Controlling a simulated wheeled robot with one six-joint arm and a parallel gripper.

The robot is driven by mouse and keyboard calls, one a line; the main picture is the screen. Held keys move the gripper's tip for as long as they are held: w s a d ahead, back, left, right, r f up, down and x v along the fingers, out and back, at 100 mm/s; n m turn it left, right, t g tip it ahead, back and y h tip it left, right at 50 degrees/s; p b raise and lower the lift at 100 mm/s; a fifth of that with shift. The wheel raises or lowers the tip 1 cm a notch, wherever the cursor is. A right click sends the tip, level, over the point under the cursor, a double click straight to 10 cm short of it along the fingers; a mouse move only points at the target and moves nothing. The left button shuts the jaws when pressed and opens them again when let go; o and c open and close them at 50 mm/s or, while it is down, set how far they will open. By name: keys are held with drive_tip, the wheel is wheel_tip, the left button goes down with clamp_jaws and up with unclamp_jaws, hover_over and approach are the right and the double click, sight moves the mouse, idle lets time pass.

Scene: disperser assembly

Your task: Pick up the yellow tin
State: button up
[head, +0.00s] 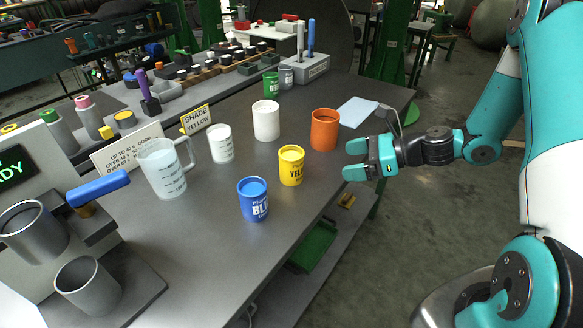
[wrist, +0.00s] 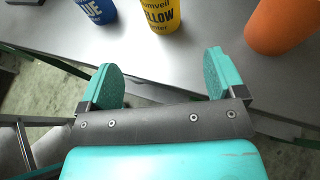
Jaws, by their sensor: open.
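The yellow tin (head: 291,166) stands upright on the grey table, to the right of and a little behind the blue tin (head: 253,200). In the wrist view the yellow tin (wrist: 161,14) shows at the top, its upper part cut off by the frame. My gripper (head: 349,159) is open and empty, off the right edge of the table in the head view, with its fingers pointing toward the tins. In the wrist view my gripper (wrist: 166,78) has its two teal fingers spread, and the yellow tin lies beyond the gap between them, apart from both.
An orange tin (head: 324,130) stands right of the yellow tin, with a white cup (head: 266,120) behind. A small beaker (head: 220,143) and a clear jug (head: 163,168) stand to the left. The table (head: 215,245) is bare in front of the blue tin.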

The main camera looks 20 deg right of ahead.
sight(302, 169)
drive_tip(key=p+x, duration=0.1)
drive_tip(key=x, duration=0.8)
drive_tip(key=shift+s, duration=0.1)
drive_tip(key=shift+d+f+p+x, duration=0.15)
drive_tip(key=shift+p+x, duration=0.2)
drive_tip(key=shift+x, duration=1.2)
drive_tip(key=shift+d+f+p+x, duration=0.1)
drive_tip(key=shift+f+p+x, duration=0.2)
drive_tip(key=shift+x, duration=1.25)
drive_tip(key=shift+r, duration=0.1)
drive_tip(key=c, duration=1.2)
